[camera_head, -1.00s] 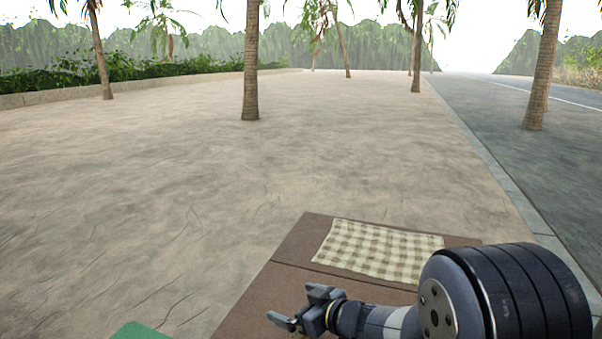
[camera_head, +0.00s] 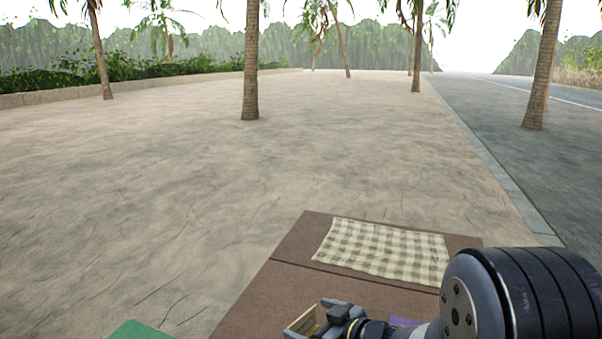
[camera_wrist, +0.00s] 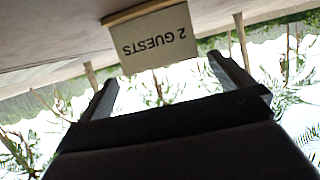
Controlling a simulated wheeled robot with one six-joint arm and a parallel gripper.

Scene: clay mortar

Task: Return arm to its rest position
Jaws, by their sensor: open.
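My gripper (camera_head: 314,324) is low in the head view, over the brown surface, with its fingers spread. In the wrist view its two fingers (camera_wrist: 164,78) are apart with sky between them. A pale card reading "2 GUESTS" (camera_wrist: 157,42) shows ahead of the fingertips, with a wooden strip (camera_wrist: 152,10) along its base edge. The card and scene appear upside down there. A small wood-edged object (camera_head: 302,321) shows at the fingers in the head view; I cannot tell whether it touches them. My arm hides the lower right.
A checked cloth (camera_head: 382,250) lies on the brown surface (camera_head: 290,258). A green patch (camera_head: 140,331) lies at the lower left edge, and a purple patch (camera_head: 404,321) shows beside my arm. Palm trunks (camera_head: 251,70) stand far off on open sandy ground; a road runs at right.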

